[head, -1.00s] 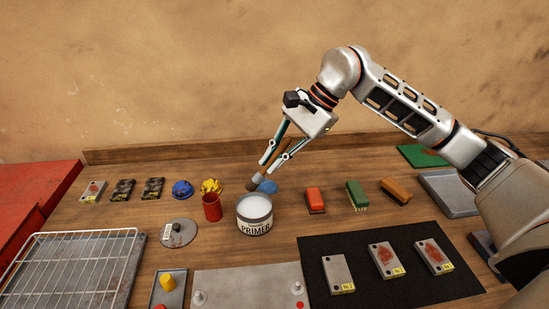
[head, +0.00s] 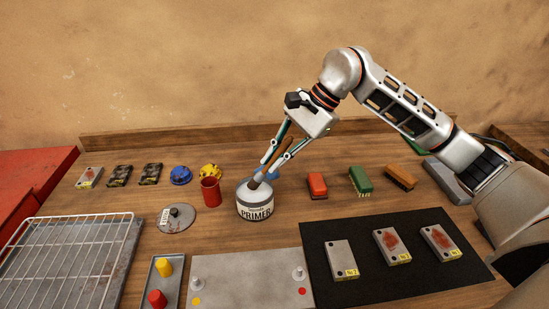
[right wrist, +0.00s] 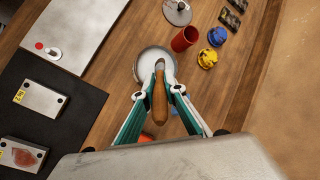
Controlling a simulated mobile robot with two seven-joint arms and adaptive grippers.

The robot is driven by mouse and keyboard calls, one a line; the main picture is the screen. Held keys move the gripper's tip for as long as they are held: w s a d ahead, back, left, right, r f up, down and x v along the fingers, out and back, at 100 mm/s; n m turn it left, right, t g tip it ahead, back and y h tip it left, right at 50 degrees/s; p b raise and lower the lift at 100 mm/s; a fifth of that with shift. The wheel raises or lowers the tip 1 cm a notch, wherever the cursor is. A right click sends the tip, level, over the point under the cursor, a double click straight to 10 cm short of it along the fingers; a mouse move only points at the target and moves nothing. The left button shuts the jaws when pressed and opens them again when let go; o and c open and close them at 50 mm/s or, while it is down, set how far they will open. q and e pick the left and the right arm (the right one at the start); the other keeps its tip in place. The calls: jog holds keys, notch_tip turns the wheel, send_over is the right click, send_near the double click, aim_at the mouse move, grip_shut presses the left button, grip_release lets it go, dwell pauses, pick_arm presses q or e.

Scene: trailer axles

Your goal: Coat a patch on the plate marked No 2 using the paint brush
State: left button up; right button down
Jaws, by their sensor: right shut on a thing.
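My right gripper (head: 268,166) is shut on the paint brush (head: 271,152), gripping its brown handle (right wrist: 160,102). The brush slants down, and its lower end is at the mouth of the white primer can (head: 255,203); the bristles are hidden inside. The can's opening also shows in the right wrist view (right wrist: 146,63). Three metal plates with yellow labels lie on the black mat (head: 400,286): a plain grey left plate (head: 341,257), a rust-patched middle plate (head: 391,243) and a rust-patched right plate (head: 440,240). My left gripper is out of view.
A red cup (head: 210,191) stands just left of the can. Red (head: 317,185), green (head: 360,180) and orange (head: 400,176) brushes or blocks lie to the right. A grey board with knobs (head: 245,285) lies in front, beside a wire rack (head: 75,255) at left.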

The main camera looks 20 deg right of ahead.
jog(key=shift+f+b, duration=0.4)
jog(key=shift+f, duration=0.25)
dwell(0.8)
jog(key=shift+f, duration=0.15)
dwell(0.9)
jog(key=shift+r+p, duration=0.7)
jog(key=shift+r, duration=0.2)
jog(key=shift+r+p, duration=1.95)
jog(key=shift+r, duration=0.8)
